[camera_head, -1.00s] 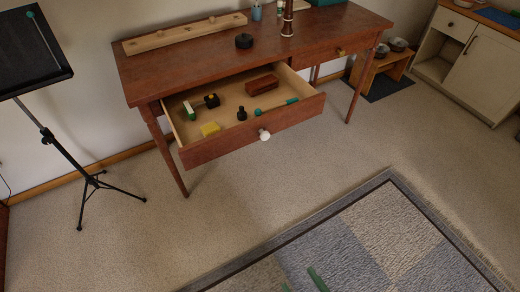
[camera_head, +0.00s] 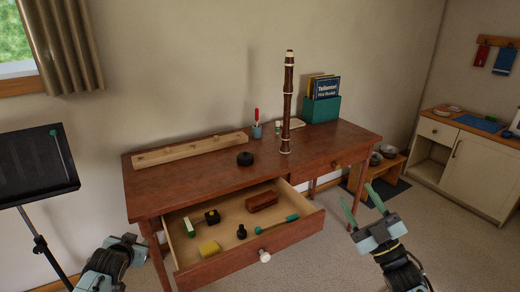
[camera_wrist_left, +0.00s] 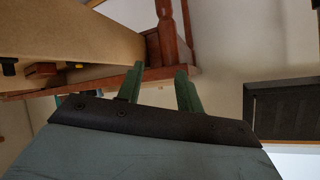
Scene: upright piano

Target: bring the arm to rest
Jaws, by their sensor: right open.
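My left gripper (camera_head: 122,240) shows at the lower left of the head view, in front of the desk's left legs; its fingers are hard to make out there. In the left wrist view its two green fingers (camera_wrist_left: 160,88) stand apart with nothing between them. My right gripper (camera_head: 359,203) is at the lower right of the head view, fingers pointing up and spread open, empty. It appears right of the open drawer.
The desk (camera_head: 185,184) has its drawer (camera_head: 290,236) pulled out, holding several small items. A recorder (camera_head: 287,105) stands upright on top. A music stand (camera_head: 38,165) is at left, a low cabinet (camera_head: 475,165) at right.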

